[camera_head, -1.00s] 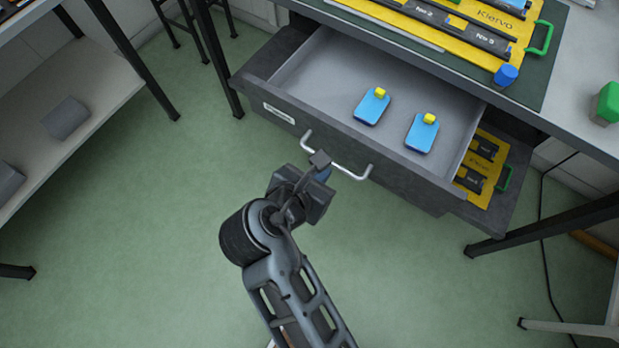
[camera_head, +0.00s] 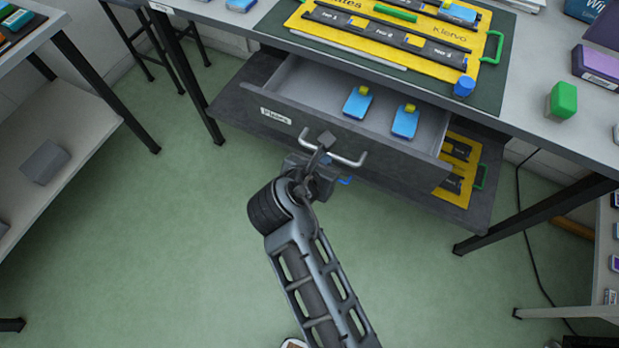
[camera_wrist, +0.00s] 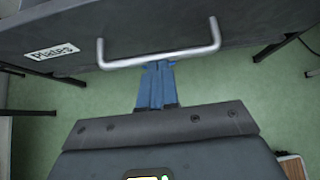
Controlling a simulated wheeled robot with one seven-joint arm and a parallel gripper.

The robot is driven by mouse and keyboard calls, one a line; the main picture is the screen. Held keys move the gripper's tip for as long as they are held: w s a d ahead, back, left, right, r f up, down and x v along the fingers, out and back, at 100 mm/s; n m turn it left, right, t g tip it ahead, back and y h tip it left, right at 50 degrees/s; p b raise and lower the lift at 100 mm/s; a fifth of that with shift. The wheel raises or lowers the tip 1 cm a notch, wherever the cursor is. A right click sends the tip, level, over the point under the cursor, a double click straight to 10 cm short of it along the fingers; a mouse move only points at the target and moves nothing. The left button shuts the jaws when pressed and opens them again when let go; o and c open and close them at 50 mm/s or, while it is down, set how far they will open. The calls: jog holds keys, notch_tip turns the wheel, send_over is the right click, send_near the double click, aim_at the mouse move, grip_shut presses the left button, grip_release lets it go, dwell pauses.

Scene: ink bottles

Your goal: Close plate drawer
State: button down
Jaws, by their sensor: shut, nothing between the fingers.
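The plate drawer (camera_head: 415,169), dark grey with a "Plates" label (camera_head: 276,116), is partly open under the table. Its silver bar handle (camera_head: 352,163) is on the front, and it also shows in the wrist view (camera_wrist: 180,56). Two blue pieces with yellow tabs, one on the left (camera_head: 357,105) and one on the right (camera_head: 405,123), lie inside. My gripper (camera_wrist: 157,68) is at the drawer front by the handle. Its blue fingers are together and empty, their tips at the handle bar in the wrist view. Whether they touch the drawer front cannot be told.
The table (camera_head: 535,115) above carries a yellow board (camera_head: 440,65) on a dark green mat and a green block (camera_head: 562,101). A lower shelf (camera_head: 478,213) holds another yellow board. A side shelf (camera_head: 85,135) stands at the left. The green floor in front is clear.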

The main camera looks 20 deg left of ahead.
jog(key=w, duration=0.6)
jog(key=w+d+b, duration=0.1)
jog(key=w, duration=1.1)
jog(key=shift+w+d+f, duration=0.1)
jog(key=shift+w+d, duration=0.2)
jog(key=shift+w, duration=0.4)
jog(key=shift+w+r, duration=0.25)
